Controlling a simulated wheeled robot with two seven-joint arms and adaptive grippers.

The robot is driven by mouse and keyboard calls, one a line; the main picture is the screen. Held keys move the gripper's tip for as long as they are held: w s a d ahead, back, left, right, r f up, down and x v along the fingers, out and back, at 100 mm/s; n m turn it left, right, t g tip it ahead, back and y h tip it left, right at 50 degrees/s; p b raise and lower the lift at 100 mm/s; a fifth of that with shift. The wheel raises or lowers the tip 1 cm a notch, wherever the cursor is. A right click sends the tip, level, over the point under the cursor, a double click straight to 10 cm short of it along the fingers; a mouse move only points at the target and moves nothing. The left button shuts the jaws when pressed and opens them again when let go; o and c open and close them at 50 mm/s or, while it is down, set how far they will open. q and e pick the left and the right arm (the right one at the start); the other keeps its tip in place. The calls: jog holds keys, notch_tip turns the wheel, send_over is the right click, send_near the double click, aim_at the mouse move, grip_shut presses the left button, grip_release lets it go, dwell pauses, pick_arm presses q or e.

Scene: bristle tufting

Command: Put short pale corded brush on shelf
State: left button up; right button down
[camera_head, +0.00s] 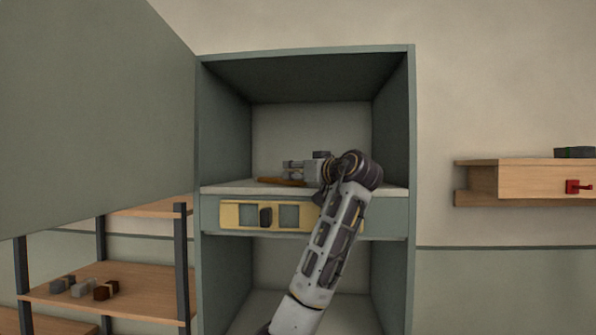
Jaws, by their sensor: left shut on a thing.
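My left gripper (291,168) is inside the open upper bay of a grey-green cabinet, just above its pale shelf board (232,188). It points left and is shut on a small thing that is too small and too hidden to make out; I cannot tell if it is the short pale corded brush. A flat brown thing (280,181) lies on the board just below the fingers. I cannot tell if the fingers touch it. My right gripper is not in view.
The cabinet door (95,110) stands open at left. A yellow panel (240,215) with openings is below the board. A wooden rack (140,290) at lower left holds small blocks (84,287). A wall drawer unit (530,178) with a red handle (574,187) is at right.

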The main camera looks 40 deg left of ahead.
pick_arm(q)
jog(key=shift+f, duration=0.1)
jog(key=o, duration=1.1)
jog(key=shift+c, duration=0.2)
jog(key=shift+d, duration=0.15)
jog(key=b+v, duration=0.4)
jog(key=v, duration=0.7)
jog(key=shift+d, duration=0.35)
jog(key=shift+s, duration=0.1)
